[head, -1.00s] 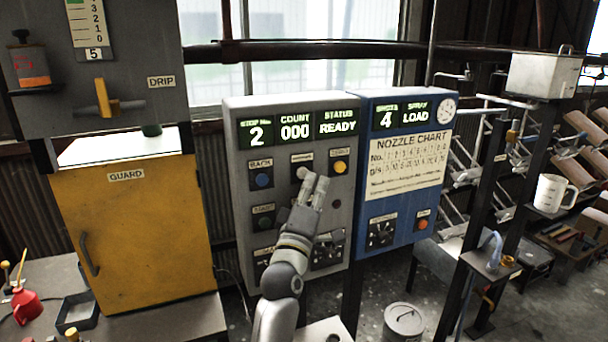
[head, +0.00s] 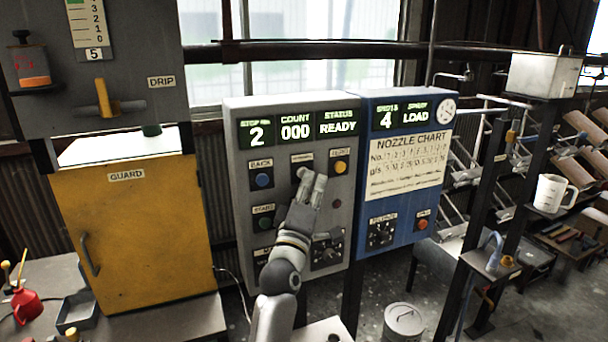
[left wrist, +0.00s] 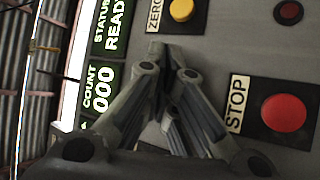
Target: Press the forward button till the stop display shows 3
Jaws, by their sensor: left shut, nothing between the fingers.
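The grey control box (head: 229,160) carries a stop display (head: 257,133) that shows 2. Beside it the count display (head: 295,130) shows 000 and the status display (head: 337,123) shows READY. The forward button (head: 302,172), pale, sits in the upper row between the blue back button (head: 263,180) and the yellow zero button (head: 340,167). My left gripper (head: 311,180) is shut and empty, its fingertips at the forward button's lower right edge; I cannot tell whether they touch it. In the left wrist view the gripper (left wrist: 160,58) hides the forward button. My right gripper is not in view.
A red stop button (left wrist: 284,112) lies near my fingers in the left wrist view. A blue nozzle box (head: 398,220) adjoins on the right, a yellow guard door (head: 140,240) stands left.

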